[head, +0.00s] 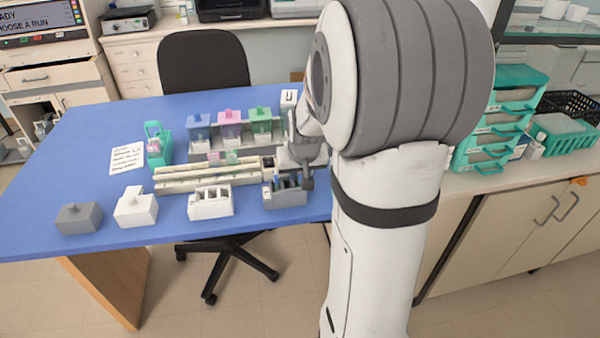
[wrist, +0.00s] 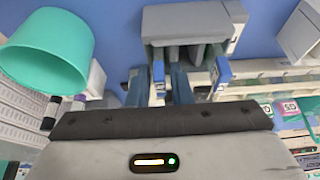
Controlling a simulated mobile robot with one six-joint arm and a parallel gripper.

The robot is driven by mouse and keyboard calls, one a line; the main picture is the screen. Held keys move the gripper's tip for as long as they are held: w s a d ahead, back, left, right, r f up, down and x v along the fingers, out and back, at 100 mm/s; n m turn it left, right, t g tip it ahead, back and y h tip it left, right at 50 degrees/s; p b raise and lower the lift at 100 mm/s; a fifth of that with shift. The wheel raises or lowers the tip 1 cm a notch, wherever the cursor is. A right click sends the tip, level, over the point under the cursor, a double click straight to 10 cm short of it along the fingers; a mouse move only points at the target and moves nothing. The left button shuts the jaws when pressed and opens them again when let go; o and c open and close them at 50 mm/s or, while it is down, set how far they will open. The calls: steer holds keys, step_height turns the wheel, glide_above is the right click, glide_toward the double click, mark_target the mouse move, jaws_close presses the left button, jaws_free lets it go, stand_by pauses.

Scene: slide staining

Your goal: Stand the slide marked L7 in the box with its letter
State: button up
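In the wrist view, my gripper (wrist: 158,88) is open, with one dark blue finger on each side of a slide (wrist: 158,72) with a blue end. Gaps show between that slide and the fingers. A second blue-ended slide (wrist: 222,72) is to the right, outside the fingers. Both appear at the grey slotted box (wrist: 185,20); I cannot tell how deep they sit. No L7 mark is legible. In the head view, my gripper (head: 306,180) is low at the right end of the grey box (head: 287,200). A white slotted box (head: 210,203) is to its left.
A white lidded box (head: 135,208) and a grey one (head: 78,218) stand farther left. Behind are a long pale rack (head: 205,175), blue (head: 199,130), pink (head: 230,128) and green (head: 261,125) jars, and a green holder (head: 158,148). The front-left table top (head: 40,180) is clear.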

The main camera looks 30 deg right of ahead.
steer(key=shift+o, duration=1.4)
steer(key=v, duration=0.7)
steer(key=shift+s+r, duration=0.2)
steer(key=shift+r, duration=0.15)
steer(key=shift+a, duration=0.1)
steer(key=s+a+n+g+y, duration=0.1)
steer(key=s+a+n, duration=0.2)
steer(key=s+a, duration=1)
steer(key=s+f, duration=0.1)
steer(key=s, duration=0.2)
steer(key=shift+g, duration=0.4)
